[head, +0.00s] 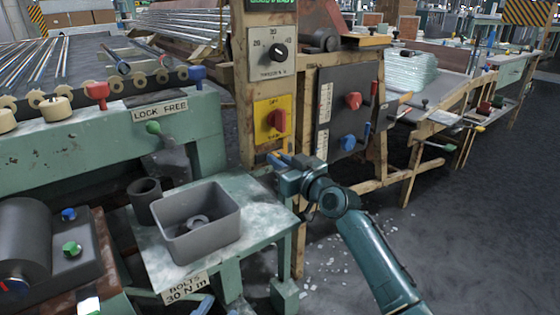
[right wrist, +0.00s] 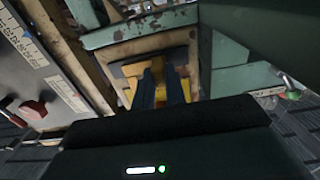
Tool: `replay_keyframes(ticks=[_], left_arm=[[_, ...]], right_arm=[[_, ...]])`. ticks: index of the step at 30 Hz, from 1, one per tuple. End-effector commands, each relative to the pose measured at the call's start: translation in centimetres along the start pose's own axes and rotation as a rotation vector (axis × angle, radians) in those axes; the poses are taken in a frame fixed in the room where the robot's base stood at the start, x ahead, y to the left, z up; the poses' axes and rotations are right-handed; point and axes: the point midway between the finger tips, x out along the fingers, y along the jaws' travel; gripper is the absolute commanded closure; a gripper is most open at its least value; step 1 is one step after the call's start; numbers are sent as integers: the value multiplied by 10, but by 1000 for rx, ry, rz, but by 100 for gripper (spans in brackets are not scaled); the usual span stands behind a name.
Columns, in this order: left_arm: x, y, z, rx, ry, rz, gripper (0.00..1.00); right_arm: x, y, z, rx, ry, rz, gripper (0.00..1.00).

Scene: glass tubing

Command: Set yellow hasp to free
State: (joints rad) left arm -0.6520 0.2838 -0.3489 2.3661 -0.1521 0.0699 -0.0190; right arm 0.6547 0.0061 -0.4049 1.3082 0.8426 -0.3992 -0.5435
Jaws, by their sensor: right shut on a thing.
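My right gripper (head: 278,161) reaches up to the wooden post just below the yellow OFF panel (head: 272,121). In the right wrist view its dark fingers (right wrist: 163,92) are shut on a yellow piece, the yellow hasp (right wrist: 158,70), with a reddish bit beside it. The fingers hide much of the hasp, so its exact setting cannot be read. In the head view my gripper covers it. Two bluish prongs at the bottom edge may be my left gripper (head: 202,306); their state is unclear.
A grey bin (head: 199,225) stands on the small green table. A dark panel (head: 345,115) with red and blue knobs is right of the post. Floor on the right is open.

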Motion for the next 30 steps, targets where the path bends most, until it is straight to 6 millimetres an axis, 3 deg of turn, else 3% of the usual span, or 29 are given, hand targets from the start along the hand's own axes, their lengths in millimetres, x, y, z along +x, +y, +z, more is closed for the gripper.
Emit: replay_keyframes(ticks=[12,18,24,28,29,30], left_arm=[[0,0,-2,1,2,1,71],[1,-3,-16,39,2,2,71],[-7,1,3,52,-39,2,71],[-6,0,3,47,-38,-4,71],[-6,0,2,46,-37,-5,71],[-5,0,2,46,-36,-6,71]], right_arm=[[0,-1,0,0,-1,0,100],[0,-22,-3,1,-4,-2,100],[0,-30,1,0,-2,-2,100],[0,-31,1,1,-2,-4,100],[0,-31,1,1,-2,-5,85],[0,-31,1,1,-2,-5,82]])
